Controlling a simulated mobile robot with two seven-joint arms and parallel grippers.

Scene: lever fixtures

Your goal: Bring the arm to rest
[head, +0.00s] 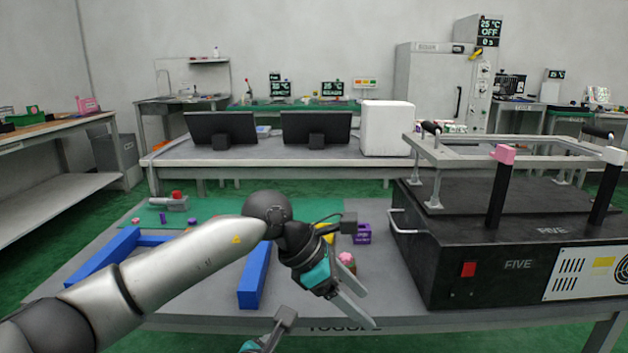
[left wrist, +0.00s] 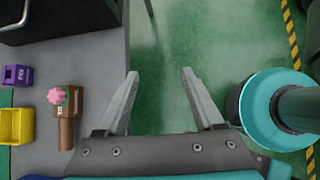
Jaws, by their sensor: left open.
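My left gripper (head: 366,308) is open and empty at the front edge of the grey table (head: 205,305), pointing down and to the right. In the left wrist view its two fingers (left wrist: 160,75) stand apart over green floor, just right of the table edge, with nothing between them. A teal and grey part at the bottom of the head view looks like part of my right wrist; its fingers do not show. A brown block with a pink knob (left wrist: 57,96) lies on the table left of my left gripper, apart from it; it also shows in the head view (head: 346,260).
A black box (head: 470,255) with a pink-topped lever (head: 500,185) and a white-topped lever (head: 607,190) stands right of my left gripper. Blue bars (head: 255,275), a purple bin (head: 362,234) and a yellow bin (left wrist: 16,126) are on the table. Floor below the gripper is clear.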

